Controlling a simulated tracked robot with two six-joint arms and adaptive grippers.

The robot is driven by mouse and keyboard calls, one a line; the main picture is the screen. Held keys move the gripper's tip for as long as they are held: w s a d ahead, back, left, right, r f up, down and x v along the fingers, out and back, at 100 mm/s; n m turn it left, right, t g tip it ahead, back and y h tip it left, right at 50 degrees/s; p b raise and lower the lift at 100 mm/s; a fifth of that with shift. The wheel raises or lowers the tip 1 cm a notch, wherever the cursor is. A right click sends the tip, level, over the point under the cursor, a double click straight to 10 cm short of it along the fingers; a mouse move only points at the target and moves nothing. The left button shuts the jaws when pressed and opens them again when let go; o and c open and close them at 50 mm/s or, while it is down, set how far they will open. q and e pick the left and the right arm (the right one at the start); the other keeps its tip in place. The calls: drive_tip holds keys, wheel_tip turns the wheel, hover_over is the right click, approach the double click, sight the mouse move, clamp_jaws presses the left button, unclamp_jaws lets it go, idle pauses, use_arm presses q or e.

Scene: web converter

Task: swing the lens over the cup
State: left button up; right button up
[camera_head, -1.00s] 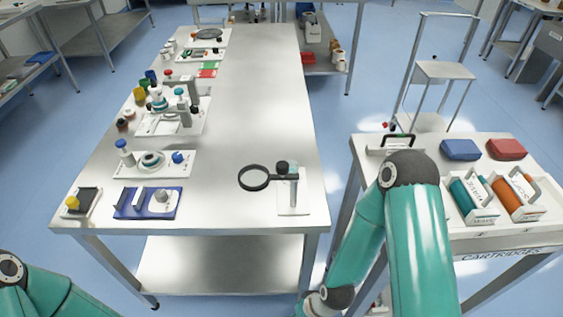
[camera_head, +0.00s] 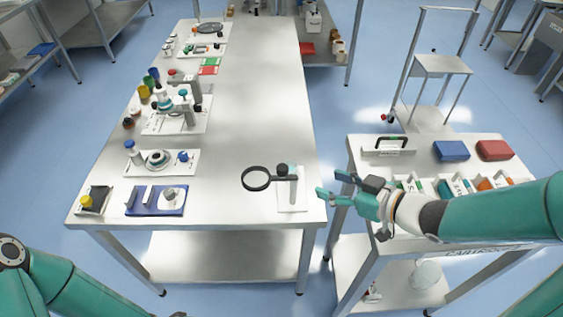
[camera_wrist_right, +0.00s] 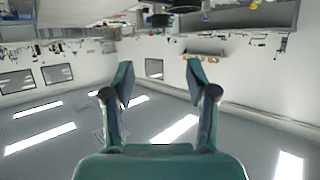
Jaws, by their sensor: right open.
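The lens (camera_head: 256,178) is a black-rimmed round magnifier on a side arm from a short post on a white base plate (camera_head: 292,203), at the near right of the steel table. It points left, over bare table. My right gripper (camera_head: 331,188) is just right of the table's edge, apart from the lens stand. It is open, and its spread, empty fingers also show in the right wrist view (camera_wrist_right: 158,80). I cannot tell which item is the cup; a small grey vessel (camera_head: 171,195) stands on a blue tray at the left. My left gripper is not visible.
A white plate (camera_head: 185,169) with a round dish lies left of the lens, and several instruments stand further back. The table (camera_head: 240,120) is clear between them and the lens. At right, a cartridge cart (camera_head: 350,150) holds blue and red boxes, partly under my right arm.

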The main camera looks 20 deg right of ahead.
sight(284, 168)
drive_tip(key=x, duration=1.6)
drive_tip(key=shift+w+a, duration=0.25)
drive_tip(key=shift+w, duration=0.05)
clamp_jaws()
